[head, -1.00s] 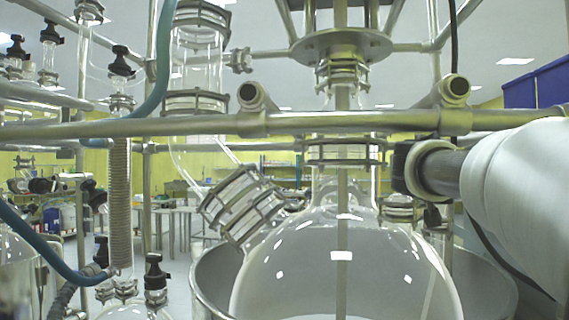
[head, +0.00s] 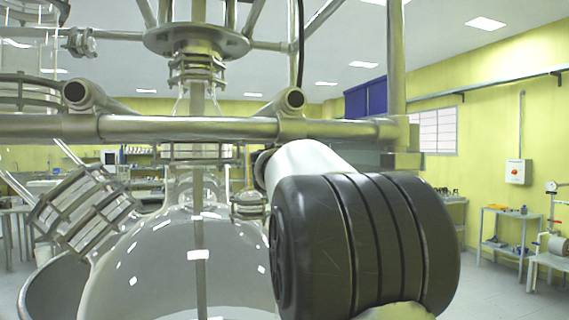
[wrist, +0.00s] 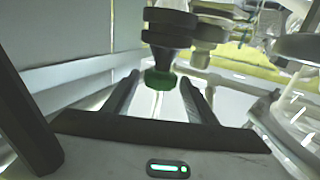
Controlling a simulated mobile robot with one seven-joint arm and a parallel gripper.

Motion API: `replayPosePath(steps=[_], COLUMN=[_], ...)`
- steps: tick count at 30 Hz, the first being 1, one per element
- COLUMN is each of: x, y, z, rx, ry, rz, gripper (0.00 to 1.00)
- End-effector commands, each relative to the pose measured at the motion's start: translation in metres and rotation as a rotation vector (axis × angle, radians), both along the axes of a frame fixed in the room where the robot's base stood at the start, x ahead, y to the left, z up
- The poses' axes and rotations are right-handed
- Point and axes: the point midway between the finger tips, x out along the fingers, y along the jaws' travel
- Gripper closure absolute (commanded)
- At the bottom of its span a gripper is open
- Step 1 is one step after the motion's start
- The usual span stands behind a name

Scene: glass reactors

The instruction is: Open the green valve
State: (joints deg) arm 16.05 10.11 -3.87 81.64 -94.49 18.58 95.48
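The green valve (wrist: 160,81) shows in the wrist view as a small green knob under a dark, round, stacked fitting (wrist: 170,28). My gripper (wrist: 159,77) is open, with one dark finger on each side of the valve in the picture. The valve appears near the fingertips, with light gaps on both sides. I cannot tell whether it lies between the fingers or just beyond them. Nothing is held. In the head view neither the valve nor the gripper can be made out; my arm covers part of the right side.
In the head view a large glass reactor vessel (head: 170,262) stands left of my arm. A metal frame bar (head: 190,129) crosses in front of it. Glass and tubing (wrist: 300,85) show at the wrist view's right. Open floor and benches lie at the far right.

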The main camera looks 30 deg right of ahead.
Motion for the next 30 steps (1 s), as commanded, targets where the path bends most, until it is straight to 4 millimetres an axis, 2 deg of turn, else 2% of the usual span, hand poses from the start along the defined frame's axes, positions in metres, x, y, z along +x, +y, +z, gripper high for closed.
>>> replayPosePath(steps=[1, 6, 11, 24, 30], x=[-0.0001, -0.0002, -0.0010, -0.0029, -0.0041], y=[0.0001, 0.0003, -0.0020, -0.0091, -0.0085], z=[0.0000, 0.0000, -0.0028, 0.0022, -0.0010], rx=[0.000, 0.000, 0.002, 0.006, 0.002], ry=[0.000, 0.000, 0.004, 0.011, 0.004], rz=[0.000, 0.000, 0.022, 0.349, 0.414], gripper=[0.58, 0.84, 0.84, 0.84, 0.84])
